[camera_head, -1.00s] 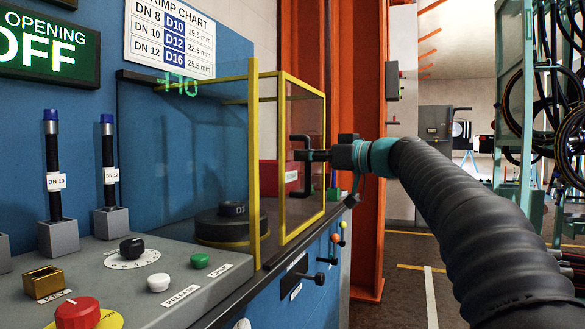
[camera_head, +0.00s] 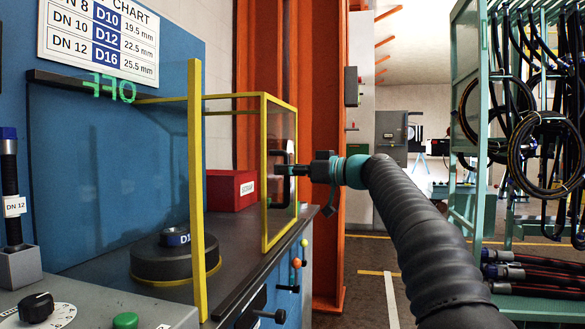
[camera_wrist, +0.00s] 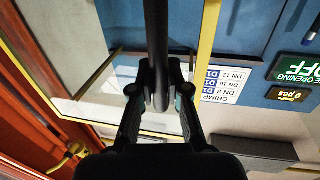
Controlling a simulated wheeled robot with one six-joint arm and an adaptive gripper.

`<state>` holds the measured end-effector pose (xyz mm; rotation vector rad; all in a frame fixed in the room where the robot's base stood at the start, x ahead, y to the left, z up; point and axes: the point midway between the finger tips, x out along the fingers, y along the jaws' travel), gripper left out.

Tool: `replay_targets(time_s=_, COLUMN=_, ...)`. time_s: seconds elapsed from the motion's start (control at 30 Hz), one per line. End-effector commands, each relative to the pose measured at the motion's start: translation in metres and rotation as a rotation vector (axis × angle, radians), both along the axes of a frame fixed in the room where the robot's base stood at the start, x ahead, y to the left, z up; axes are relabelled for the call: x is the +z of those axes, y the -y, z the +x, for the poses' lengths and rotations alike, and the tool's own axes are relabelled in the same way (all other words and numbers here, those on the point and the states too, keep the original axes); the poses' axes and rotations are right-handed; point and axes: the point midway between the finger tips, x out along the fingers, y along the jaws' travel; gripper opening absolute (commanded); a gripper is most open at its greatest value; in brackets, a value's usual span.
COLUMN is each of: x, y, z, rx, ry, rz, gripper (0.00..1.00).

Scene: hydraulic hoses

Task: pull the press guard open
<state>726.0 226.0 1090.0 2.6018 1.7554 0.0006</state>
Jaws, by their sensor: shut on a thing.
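The press guard (camera_head: 265,170) is a clear panel in a yellow frame, standing on the right of the press bed. Its dark handle (camera_head: 278,186) is on the panel's outer side. My gripper (camera_head: 292,170) is at the handle, coming from the right. In the wrist view my gripper (camera_wrist: 161,98) has its fingers closed around the dark handle bar (camera_wrist: 157,40). Between the yellow post (camera_head: 197,190) and the guard there is an open gap.
A red box (camera_head: 230,190) stands behind the guard on the press top. The grey control panel (camera_head: 90,300) is at lower left. An orange column (camera_head: 325,130) rises behind my gripper. A teal hose rack (camera_head: 465,130) stands at right, with open floor before it.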

Motion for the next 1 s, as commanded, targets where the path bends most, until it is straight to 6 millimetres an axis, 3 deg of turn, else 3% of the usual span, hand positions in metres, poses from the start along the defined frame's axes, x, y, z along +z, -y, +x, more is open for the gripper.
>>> replay_targets(time_s=0.2, x=-0.001, y=0.000, z=0.000, rx=0.000, ry=-0.001, rz=0.000, gripper=0.00)
replay_targets(time_s=0.23, x=-0.001, y=0.000, z=0.000, rx=0.000, ry=-0.001, rz=0.000, gripper=0.17)
replay_targets(time_s=0.33, x=-0.001, y=0.000, z=0.000, rx=0.001, ry=-0.001, rz=0.000, gripper=0.41)
replay_targets(time_s=0.73, x=0.000, y=0.006, z=-0.002, rx=-0.002, ry=0.000, rz=0.001, gripper=0.41)
replay_targets(time_s=1.0, x=0.000, y=0.048, z=-0.018, rx=-0.005, ry=-0.001, rz=0.000, gripper=0.41)
